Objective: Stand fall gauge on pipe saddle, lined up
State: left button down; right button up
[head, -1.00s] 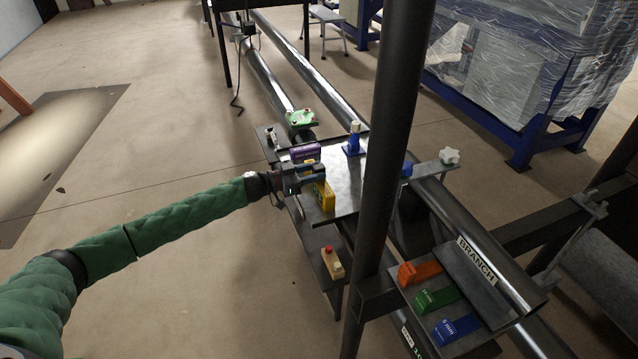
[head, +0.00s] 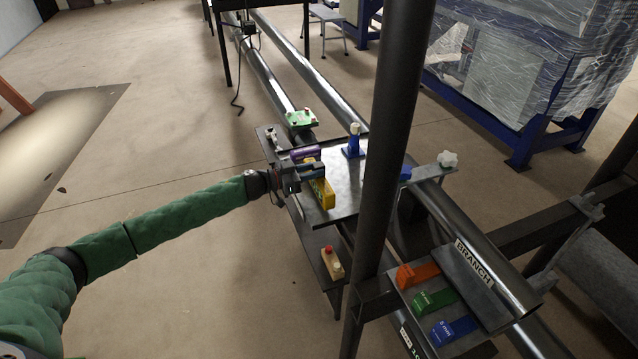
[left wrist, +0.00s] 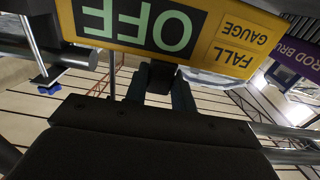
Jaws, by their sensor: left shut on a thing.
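The fall gauge (head: 323,194) is a yellow block standing on a grey metal plate (head: 347,177). In the left wrist view the fall gauge (left wrist: 165,25) fills the top, with its "OFF" and "FALL GAUGE" lettering upside down. My left gripper (head: 317,171) is shut on the gauge from the left side and partly hides it. Whether the gauge's base touches the plate cannot be told. I cannot single out the pipe saddle for certain; a green piece (head: 300,118) sits on the left pipe farther back. My right gripper is not in view.
A purple block (head: 304,153) stands just behind my left gripper, and a blue upright piece (head: 353,146) stands farther right. A dark post (head: 391,140) rises in front of the plate's right side. Orange, green and blue blocks (head: 454,328) lie near the "BRANCH" sign (head: 474,263).

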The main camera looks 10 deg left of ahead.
pick_arm(q)
jog(key=shift+r, duration=0.25)
jog(key=shift+r+p+v, duration=0.2)
jog(key=shift+p+v, duration=0.25)
jog(key=shift+v, duration=0.65)
jog(key=r+p+v, duration=0.1)
jog(key=v, duration=0.6)
jog(key=shift+s+a+p, duration=0.25)
jog(key=shift+a+p, duration=0.05)
jog(key=shift+p, duration=0.05)
